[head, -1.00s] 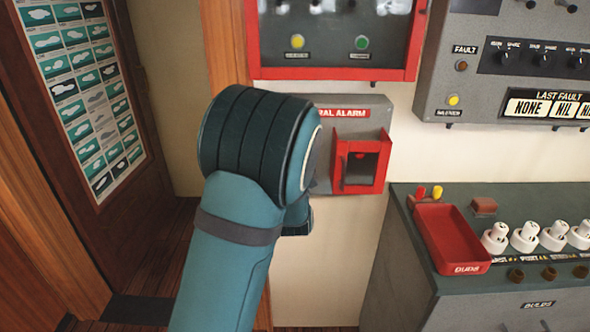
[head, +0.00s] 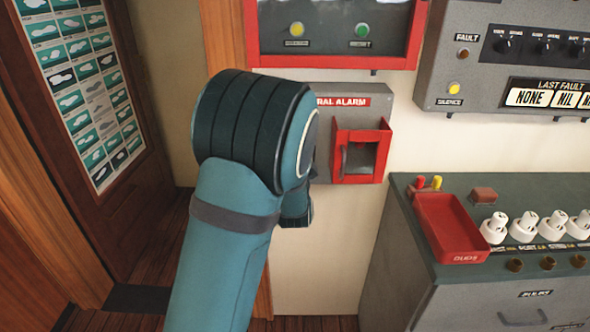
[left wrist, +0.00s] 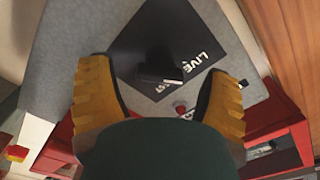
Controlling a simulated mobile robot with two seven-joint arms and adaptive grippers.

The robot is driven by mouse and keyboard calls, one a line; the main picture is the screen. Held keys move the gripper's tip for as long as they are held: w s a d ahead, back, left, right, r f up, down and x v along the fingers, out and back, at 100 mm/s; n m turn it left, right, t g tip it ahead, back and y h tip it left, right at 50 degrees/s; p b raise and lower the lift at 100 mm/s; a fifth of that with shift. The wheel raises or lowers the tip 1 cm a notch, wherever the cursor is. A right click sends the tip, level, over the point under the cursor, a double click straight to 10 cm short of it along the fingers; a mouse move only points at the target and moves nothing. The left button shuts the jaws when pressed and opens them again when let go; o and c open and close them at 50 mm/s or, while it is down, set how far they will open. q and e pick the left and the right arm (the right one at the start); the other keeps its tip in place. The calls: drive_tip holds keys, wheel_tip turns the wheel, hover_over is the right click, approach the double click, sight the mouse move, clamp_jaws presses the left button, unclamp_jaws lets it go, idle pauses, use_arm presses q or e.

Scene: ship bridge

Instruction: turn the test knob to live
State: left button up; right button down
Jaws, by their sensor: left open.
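The test knob (left wrist: 158,72) is a black knob on a black square plate (left wrist: 205,30) in the left wrist view. White lettering on the plate reads LIVE, with a second word partly hidden. My left gripper (left wrist: 162,68) has its two yellow fingers wide apart, one on each side of the knob in the picture. I cannot tell whether they touch it. In the head view my left arm covers the gripper and the knob, beside the general alarm box (head: 375,103). My right gripper is not in view.
A red-framed box (head: 340,178) is on the alarm box. A red-framed panel (head: 335,67) hangs above. A grey fault panel (head: 440,80) is at upper right. A grey cabinet (head: 410,285) with a red duds tray (head: 462,258) stands at right. A small red part (left wrist: 180,108) sits near the knob.

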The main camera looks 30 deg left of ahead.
use_arm(q)
drive_tip(key=v, duration=1.1)
drive_tip(key=shift+s, duration=0.15)
drive_tip(key=s+d+f+n+g+h, duration=0.1)
drive_tip(key=d+f+g+h, duration=0.3)
drive_tip(key=f, duration=0.7)
drive_tip(key=s+d+f+n+g+h, duration=0.15)
drive_tip(key=d+f+h, duration=0.3)
drive_tip(key=f, duration=0.65)
drive_tip(key=s+d+f+n+g+h, duration=0.3)
drive_tip(key=s+d+f+g+h, duration=0.2)
drive_tip(key=s+d+f+g, duration=0.3)
drive_tip(key=s+d+f, duration=0.3)
drive_tip(key=s+d, duration=0.1)
drive_tip(key=s, duration=0.1)
drive_tip(key=shift+d+f+n, duration=0.3)
drive_tip(key=shift+f+n, duration=0.05)
drive_tip(key=shift+f, duration=0.05)
